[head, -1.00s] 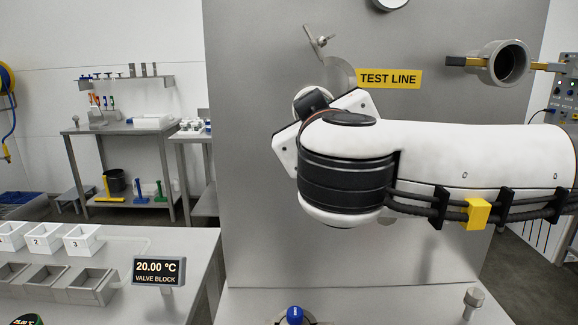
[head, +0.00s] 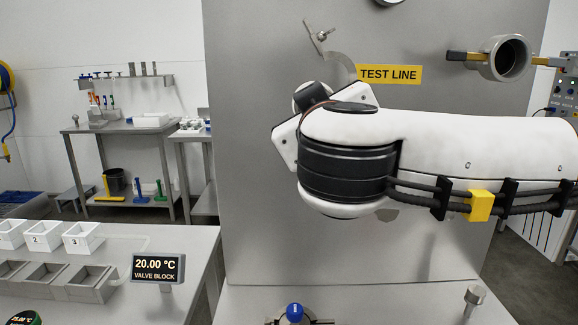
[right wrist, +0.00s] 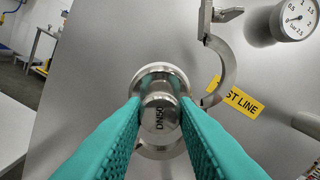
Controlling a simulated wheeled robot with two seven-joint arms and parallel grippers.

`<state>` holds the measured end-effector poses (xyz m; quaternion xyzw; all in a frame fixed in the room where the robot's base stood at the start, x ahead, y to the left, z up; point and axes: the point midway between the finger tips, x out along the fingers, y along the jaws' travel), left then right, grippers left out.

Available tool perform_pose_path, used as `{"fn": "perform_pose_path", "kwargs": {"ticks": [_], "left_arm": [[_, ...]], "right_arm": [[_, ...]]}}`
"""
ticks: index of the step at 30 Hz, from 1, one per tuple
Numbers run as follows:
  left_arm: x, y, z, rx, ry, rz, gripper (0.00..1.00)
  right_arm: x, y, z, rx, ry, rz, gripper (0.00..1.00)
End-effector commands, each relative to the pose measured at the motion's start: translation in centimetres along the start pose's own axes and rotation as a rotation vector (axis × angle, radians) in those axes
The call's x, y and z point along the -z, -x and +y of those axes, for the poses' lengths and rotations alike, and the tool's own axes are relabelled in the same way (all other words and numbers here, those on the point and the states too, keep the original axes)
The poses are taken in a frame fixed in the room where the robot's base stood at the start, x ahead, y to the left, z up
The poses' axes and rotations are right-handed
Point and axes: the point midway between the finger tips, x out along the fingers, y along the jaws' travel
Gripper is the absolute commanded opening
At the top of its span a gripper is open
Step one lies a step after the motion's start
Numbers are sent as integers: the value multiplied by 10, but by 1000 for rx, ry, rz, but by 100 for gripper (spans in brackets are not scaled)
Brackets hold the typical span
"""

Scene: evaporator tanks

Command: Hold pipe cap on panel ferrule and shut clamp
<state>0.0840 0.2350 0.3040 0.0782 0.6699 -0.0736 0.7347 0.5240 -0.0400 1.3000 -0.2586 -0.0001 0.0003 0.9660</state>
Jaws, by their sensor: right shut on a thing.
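The pipe cap (right wrist: 160,116) is a steel cylinder marked DN50, gripped between the teal fingers of my right gripper (right wrist: 160,104). Behind it is a round steel rim (right wrist: 148,73) at the panel ferrule; I cannot tell whether the cap touches the ferrule. The clamp's curved half (right wrist: 229,72) is swung open up and to the right, with its bolt and wing nut at the top. A lower curved piece (right wrist: 160,153) shows beneath the cap. In the head view the open clamp half (head: 343,66) shows above my arm, which hides the cap and fingers. My left gripper is out of view.
The TEST LINE label (head: 389,75) is right of the clamp on the grey panel (head: 260,60). A pipe stub (head: 505,58) projects at upper right. A gauge (right wrist: 297,18) is above. A valve with a blue knob (head: 294,312) stands below; a bench with trays is left.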

Motion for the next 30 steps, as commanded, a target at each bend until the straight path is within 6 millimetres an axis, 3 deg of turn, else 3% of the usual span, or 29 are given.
{"fn": "perform_pose_path", "kwargs": {"ticks": [30], "left_arm": [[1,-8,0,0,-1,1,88]], "right_arm": [[0,0,0,1,-1,-1,0]]}}
